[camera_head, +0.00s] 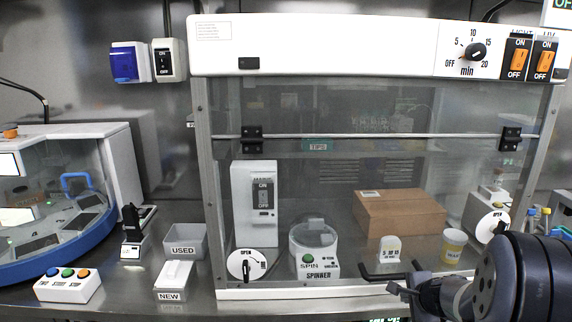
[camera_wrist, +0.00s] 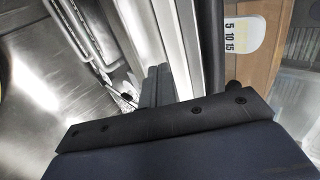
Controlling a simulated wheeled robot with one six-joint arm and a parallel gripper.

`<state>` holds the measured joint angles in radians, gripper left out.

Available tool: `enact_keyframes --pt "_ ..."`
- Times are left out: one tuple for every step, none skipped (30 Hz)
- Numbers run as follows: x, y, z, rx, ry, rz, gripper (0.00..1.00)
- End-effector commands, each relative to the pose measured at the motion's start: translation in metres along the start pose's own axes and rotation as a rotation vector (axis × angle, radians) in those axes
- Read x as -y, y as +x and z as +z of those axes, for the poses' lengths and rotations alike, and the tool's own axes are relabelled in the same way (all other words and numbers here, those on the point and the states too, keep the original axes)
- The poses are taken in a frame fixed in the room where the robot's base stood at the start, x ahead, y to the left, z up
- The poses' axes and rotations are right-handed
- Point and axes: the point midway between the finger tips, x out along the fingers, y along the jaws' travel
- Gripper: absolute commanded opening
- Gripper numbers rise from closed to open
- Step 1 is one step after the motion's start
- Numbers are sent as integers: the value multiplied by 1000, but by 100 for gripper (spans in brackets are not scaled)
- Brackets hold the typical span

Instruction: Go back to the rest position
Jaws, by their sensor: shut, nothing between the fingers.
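My gripper (camera_head: 388,281) is at the lower right in the head view, in front of the glass cabinet (camera_head: 330,293). Its dark fingers point left and show no object between them. In the wrist view the fingers (camera_wrist: 158,84) are together and empty, beside the cabinet's metal front edge. My dark arm fills the lower right corner of the head view. It hides part of the bench and of the cabinet's right front.
Behind the glass are a spinner (camera_head: 314,250), a cardboard box (camera_head: 398,211), a yellow-labelled cup (camera_head: 454,246) and a small numbered block (camera_head: 390,248). Left on the bench are a USED bin (camera_head: 184,242), a NEW box (camera_head: 173,279), a button box (camera_head: 68,286) and a round blue-rimmed machine (camera_head: 60,259).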

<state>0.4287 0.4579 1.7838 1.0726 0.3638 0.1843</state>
Motion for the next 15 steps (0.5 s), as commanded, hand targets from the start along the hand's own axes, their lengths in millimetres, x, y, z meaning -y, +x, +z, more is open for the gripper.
enact_keyframes --pt "1 -7 0 0 1 10 0" --pt "0 -10 0 0 1 16 0" --pt "-2 -12 0 0 1 24 0" --pt "-3 -14 0 0 2 30 0" --pt "-8 -15 0 -1 2 32 0" --pt "-14 -18 -1 -3 2 29 0" --pt "-17 -21 -1 -3 2 28 0" --pt "-20 -25 -1 -3 2 28 0" --pt "-24 -30 -1 -2 2 28 0" --pt "-26 -34 -1 -2 2 28 0" --pt "-28 -38 -1 -3 2 27 0" --pt "-29 -44 -1 -3 1 26 0" --pt "-31 -49 -1 -3 1 27 0" --pt "-31 -54 -1 -3 1 26 0" --pt "-29 -62 -1 -2 1 26 0"
